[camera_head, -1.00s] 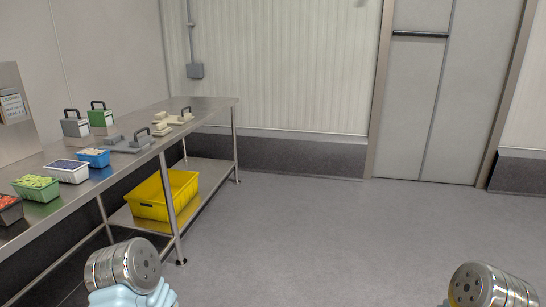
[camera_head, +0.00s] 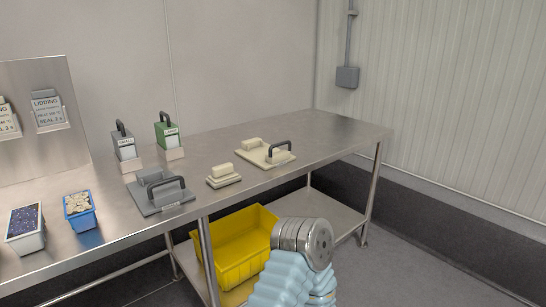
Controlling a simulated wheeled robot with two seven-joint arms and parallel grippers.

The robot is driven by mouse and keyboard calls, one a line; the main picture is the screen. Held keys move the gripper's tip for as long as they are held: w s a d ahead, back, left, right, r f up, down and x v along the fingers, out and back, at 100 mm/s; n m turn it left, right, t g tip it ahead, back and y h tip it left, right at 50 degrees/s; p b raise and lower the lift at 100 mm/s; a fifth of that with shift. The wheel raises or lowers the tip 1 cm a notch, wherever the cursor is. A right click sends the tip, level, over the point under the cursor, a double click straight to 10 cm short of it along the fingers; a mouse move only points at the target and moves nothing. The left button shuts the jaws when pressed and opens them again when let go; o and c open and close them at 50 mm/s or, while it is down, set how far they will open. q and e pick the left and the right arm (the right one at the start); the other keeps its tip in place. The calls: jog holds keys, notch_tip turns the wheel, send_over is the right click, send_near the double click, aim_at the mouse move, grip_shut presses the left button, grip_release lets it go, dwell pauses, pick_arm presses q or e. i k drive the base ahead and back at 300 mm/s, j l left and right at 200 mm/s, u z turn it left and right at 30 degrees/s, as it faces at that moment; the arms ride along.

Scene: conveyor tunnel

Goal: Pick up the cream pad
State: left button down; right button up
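Two cream pieces are on the steel table. A small cream stepped block (camera_head: 223,176) sits near the front edge. Just behind and right of it lies a flat cream plate (camera_head: 266,155) with a dark arched handle and a small cream block on it. I cannot tell for sure which is the cream pad. Nothing touches either piece. A metal joint and pale blue sleeve of my own arm show at the bottom, in front of the table. No fingertips of either gripper are in view.
A grey plate with a dark handle (camera_head: 155,197) lies left of the cream pieces. Green (camera_head: 168,132) and grey (camera_head: 123,142) handled blocks stand behind. Filled tubs are at left. A yellow crate (camera_head: 232,262) is on the lower shelf. The table's far right end is clear.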

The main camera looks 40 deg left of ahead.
aim_at(224, 175)
jog(key=i+l+u, duration=0.1)
jog(key=i+u, duration=0.2)
jog(key=i, duration=0.25)
jog(key=i+l+u, duration=0.25)
jog(key=i, duration=0.25)
jog(key=i+l+u, duration=0.3)
jog(key=i, duration=0.2)
